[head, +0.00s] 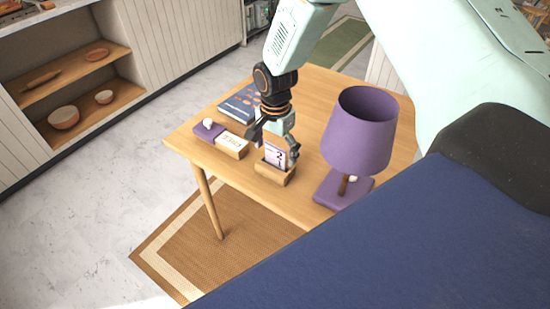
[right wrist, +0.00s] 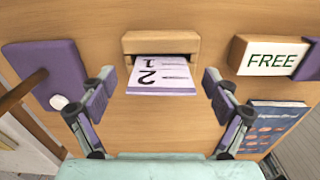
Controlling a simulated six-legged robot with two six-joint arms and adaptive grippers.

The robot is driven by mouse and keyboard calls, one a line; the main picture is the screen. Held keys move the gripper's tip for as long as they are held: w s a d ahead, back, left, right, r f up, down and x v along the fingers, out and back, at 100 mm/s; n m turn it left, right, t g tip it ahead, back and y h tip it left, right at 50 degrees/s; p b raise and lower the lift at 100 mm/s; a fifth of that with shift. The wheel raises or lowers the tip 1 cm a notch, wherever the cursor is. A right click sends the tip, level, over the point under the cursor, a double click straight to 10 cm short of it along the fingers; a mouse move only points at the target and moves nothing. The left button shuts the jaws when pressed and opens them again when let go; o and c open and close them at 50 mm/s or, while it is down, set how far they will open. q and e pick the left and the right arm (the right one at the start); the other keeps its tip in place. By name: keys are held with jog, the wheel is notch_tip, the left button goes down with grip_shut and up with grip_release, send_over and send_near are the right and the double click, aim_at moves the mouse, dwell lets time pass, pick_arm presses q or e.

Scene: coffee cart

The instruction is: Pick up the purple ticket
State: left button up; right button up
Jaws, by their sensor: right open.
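The purple ticket (head: 275,155) stands upright in a slot of a small wooden holder (head: 274,174) on the wooden table. In the right wrist view the ticket (right wrist: 161,80) shows a pale face with dark figures and purple edging, sticking out of the holder (right wrist: 161,42). My right gripper (head: 272,146) is open just above and around the ticket. In the right wrist view its two fingers (right wrist: 158,88) stand apart, one on each side of the ticket, with gaps between. My left gripper is not in view.
A purple lamp (head: 360,134) stands right of the holder on the table (head: 225,167). A FREE sign block (right wrist: 275,56) with a purple end is on its other side. A blue book (head: 241,103) lies farther back. A dark blue surface (head: 400,240) fills the foreground.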

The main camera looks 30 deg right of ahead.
aim_at(275, 159)
notch_tip(275, 159, down, 2)
jog(key=shift+d+f, duration=0.1)
jog(key=shift+d, duration=0.05)
jog(key=shift+w+a+f, duration=0.15)
jog(key=shift+a+f, duration=0.05)
jog(key=shift+s+d+r, duration=0.1)
jog(key=shift+s+d, duration=0.05)
jog(key=shift+s, duration=0.05)
jog(key=c, duration=0.4)
jog(key=shift+w, duration=0.1)
jog(key=c, duration=0.4)
